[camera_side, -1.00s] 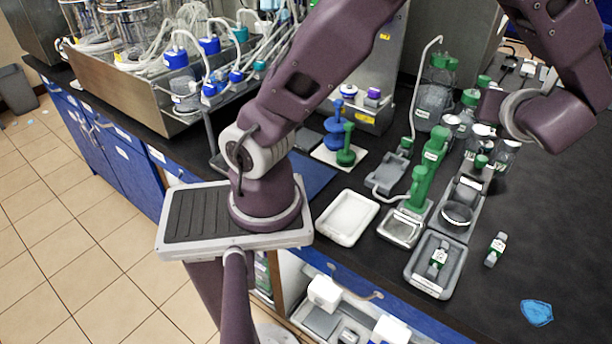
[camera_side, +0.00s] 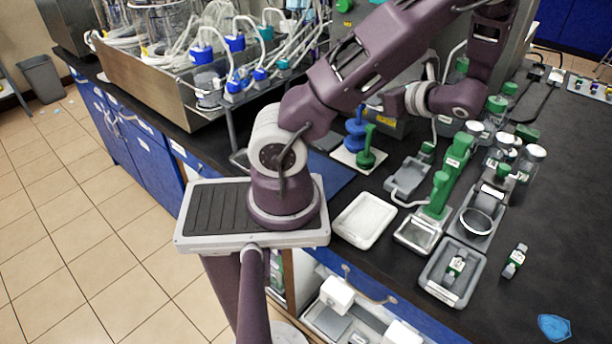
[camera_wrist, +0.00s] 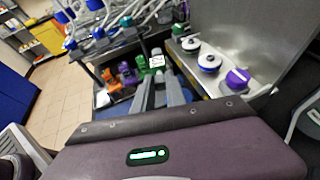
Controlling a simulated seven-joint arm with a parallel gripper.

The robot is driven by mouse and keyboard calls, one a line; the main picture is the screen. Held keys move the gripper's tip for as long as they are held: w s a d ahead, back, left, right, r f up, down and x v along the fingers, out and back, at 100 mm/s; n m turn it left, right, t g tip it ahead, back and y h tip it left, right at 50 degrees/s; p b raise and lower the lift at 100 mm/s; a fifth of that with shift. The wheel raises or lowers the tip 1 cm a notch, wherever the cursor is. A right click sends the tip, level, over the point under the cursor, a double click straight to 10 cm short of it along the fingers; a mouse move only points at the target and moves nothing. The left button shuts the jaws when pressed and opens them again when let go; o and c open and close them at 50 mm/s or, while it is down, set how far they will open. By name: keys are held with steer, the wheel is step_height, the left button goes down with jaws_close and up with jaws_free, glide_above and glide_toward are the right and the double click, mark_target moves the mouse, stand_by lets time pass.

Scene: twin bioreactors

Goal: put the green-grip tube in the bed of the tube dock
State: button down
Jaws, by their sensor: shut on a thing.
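My gripper (camera_wrist: 159,80) points away from the wrist camera with its two grey fingers close together. A piece with a white label and some green, the green-grip tube (camera_wrist: 157,61), shows at the fingertips; the fingers hide most of it. In the side view my arm hides the fingertips and the held tube. Beyond the fingers, in the wrist view, stand small green (camera_wrist: 140,63), purple (camera_wrist: 125,69) and orange (camera_wrist: 117,92) pieces. I cannot tell which part there, if any, is the tube dock or its bed.
White, blue and purple caps (camera_wrist: 237,79) stand on a metal ledge at the right. In the side view, blue and green stands (camera_side: 366,158), a white tray (camera_side: 364,220) and a grey tray (camera_side: 452,287) occupy the bench.

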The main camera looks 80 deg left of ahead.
glide_above(324, 175)
step_height(324, 175, down, 6)
steer(key=shift+m+t+y, duration=0.5)
steer(key=shift+m+t, duration=0.1)
steer(key=shift+m, duration=0.1)
steer(key=d+f, duration=0.1)
steer(key=f, duration=0.5)
steer(key=d+f, duration=0.1)
steer(key=f, duration=0.3)
steer(key=shift+s+d, duration=0.25)
steer(key=shift+d, duration=0.05)
steer(key=shift+f, duration=0.35)
steer(key=shift+f, duration=0.2)
